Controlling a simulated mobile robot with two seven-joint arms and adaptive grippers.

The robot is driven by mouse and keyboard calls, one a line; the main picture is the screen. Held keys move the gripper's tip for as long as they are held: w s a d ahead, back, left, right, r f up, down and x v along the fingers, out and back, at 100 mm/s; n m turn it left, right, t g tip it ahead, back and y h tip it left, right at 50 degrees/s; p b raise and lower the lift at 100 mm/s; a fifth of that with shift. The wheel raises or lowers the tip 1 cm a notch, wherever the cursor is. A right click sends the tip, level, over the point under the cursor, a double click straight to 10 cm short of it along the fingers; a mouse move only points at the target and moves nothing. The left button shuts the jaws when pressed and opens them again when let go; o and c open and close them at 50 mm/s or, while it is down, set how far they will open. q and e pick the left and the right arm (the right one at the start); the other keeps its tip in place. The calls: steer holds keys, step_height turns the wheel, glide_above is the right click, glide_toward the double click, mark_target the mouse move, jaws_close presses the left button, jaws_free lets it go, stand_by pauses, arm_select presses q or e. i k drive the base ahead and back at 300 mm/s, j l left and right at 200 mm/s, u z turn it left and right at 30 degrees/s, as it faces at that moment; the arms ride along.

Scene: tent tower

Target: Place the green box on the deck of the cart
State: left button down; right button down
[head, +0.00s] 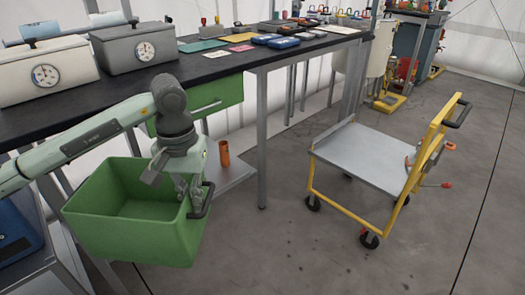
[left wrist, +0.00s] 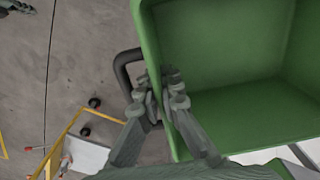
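The green box (head: 135,215) is an open, empty bin with a dark handle on its right side. It hangs off the floor in front of the workbench and also fills the upper right of the left wrist view (left wrist: 235,75). My left gripper (head: 193,200) is shut on the box's right wall beside the handle, one finger inside and one outside, also in the left wrist view (left wrist: 163,100). The cart (head: 365,160) stands to the right on the floor, with a bare grey deck and yellow frame. Part of the cart (left wrist: 85,155) shows lower left in the wrist view. My right gripper is out of view.
A black-topped workbench (head: 215,65) with gauge boxes (head: 140,50) and small tools runs along the back. An orange cylinder (head: 224,153) stands on its lower shelf. A red-tipped lever (head: 445,185) juts from the cart. Floor between box and cart is clear.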

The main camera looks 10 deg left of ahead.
mark_target(369, 152)
steer(key=i+l+z, duration=0.45)
steer(key=i, duration=0.5)
steer(key=i+z, duration=0.45)
steer(key=i, duration=0.45)
